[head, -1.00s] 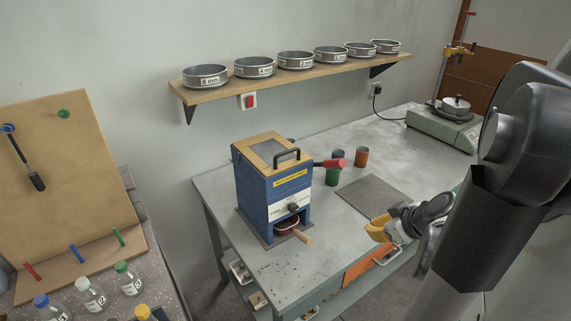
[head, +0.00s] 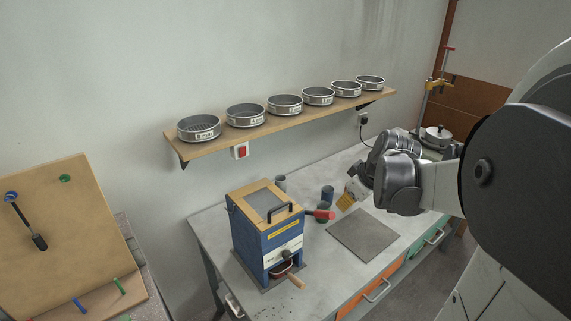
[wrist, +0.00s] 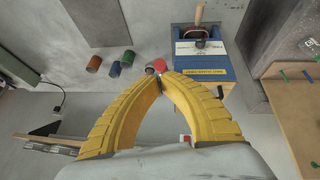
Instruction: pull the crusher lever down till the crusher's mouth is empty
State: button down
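The blue crusher (head: 253,240) stands on the bench with a wooden-framed top, a grey panel (head: 264,203) and a black handle on it. I cannot see what is in its mouth. The lever, with a red grip (head: 320,214), sticks out from its right side, roughly level. My gripper (head: 349,198) is above the bench, right of the lever and apart from it. In the wrist view the yellow fingers (wrist: 162,80) meet at their tips with nothing seen between them. The red grip (wrist: 159,65) shows just beyond the tips, and the crusher (wrist: 220,72) is to the right.
A blue cup (head: 327,194) stands behind the lever; green (wrist: 114,70) and orange (wrist: 127,58) cups also show in the wrist view. A grey mat (head: 362,235) lies right of the crusher. A shelf (head: 230,134) of sieves is above. A wood-handled drawer (head: 296,281) protrudes at the crusher's front.

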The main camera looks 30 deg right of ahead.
jog(key=w+r+p, duration=0.2)
jog(key=w+r, duration=0.1)
jog(key=r, duration=0.4)
jog(key=shift+w+a+r+g+p, duration=0.15)
jog(key=shift+a+r+g+p, duration=0.1)
jog(key=shift+a+g+p, duration=0.2)
jog(key=b, duration=0.2)
send_over(325, 212)
notch_tip(325, 212, down, 9)
jog(key=shift+r, duration=0.15)
jog(key=f, duration=0.2)
jog(key=s+f, duration=0.1)
jog(key=shift+d+f+b, duration=0.1)
jog(key=shift+d+b, duration=0.2)
jog(key=shift+d, duration=0.05)
jog(key=shift+s+d+f, duration=0.1)
jog(key=shift+s+f, duration=0.1)
jog(key=shift+f, duration=0.2)
